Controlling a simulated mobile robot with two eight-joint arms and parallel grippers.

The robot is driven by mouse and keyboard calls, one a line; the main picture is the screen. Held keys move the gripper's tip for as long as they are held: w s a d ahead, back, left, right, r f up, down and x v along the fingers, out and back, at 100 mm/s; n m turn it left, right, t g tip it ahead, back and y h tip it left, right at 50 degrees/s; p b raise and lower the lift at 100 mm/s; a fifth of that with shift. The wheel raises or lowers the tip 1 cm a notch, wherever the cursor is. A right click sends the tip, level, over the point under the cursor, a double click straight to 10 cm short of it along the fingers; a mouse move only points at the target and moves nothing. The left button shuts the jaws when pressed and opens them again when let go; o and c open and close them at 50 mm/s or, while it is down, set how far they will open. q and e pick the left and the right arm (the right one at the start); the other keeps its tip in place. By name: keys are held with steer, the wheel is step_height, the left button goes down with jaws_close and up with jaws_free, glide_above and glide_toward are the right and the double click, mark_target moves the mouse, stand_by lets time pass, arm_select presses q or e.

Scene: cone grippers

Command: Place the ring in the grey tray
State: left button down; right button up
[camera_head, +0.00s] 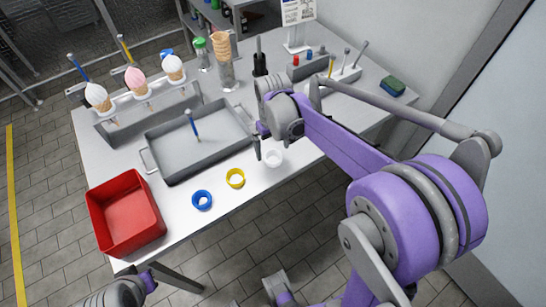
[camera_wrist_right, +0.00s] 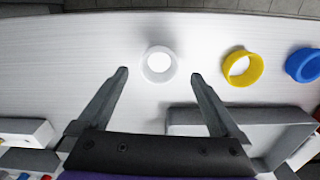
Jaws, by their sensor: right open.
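A white ring (camera_head: 273,158) lies on the white table near its front edge. A yellow ring (camera_head: 236,178) and a blue ring (camera_head: 202,199) lie to its left. The grey tray (camera_head: 212,161) stands behind them and holds a blue-handled tool (camera_head: 193,126). My right gripper (camera_head: 266,146) is over the table by the white ring. In the right wrist view my right gripper (camera_wrist_right: 159,76) is open and empty, with the white ring (camera_wrist_right: 158,65) framed between and slightly beyond its fingertips. Part of my left gripper (camera_head: 143,281) shows low at the left; its jaw state is unclear.
A red bin (camera_head: 126,214) sits at the table's front left corner. A rack with ice-cream cones (camera_head: 136,82) stands behind the tray. A stack of cones (camera_head: 221,48), a tool rack (camera_head: 334,77) and a green sponge (camera_head: 393,86) are farther back.

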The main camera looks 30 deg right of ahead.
mark_target(273, 160)
step_height(273, 160, down, 3)
steer(key=shift+w+d+f, duration=0.1)
steer(key=shift+w+f, duration=0.05)
steer(key=shift+c, duration=0.3)
steer(key=c, duration=1.4)
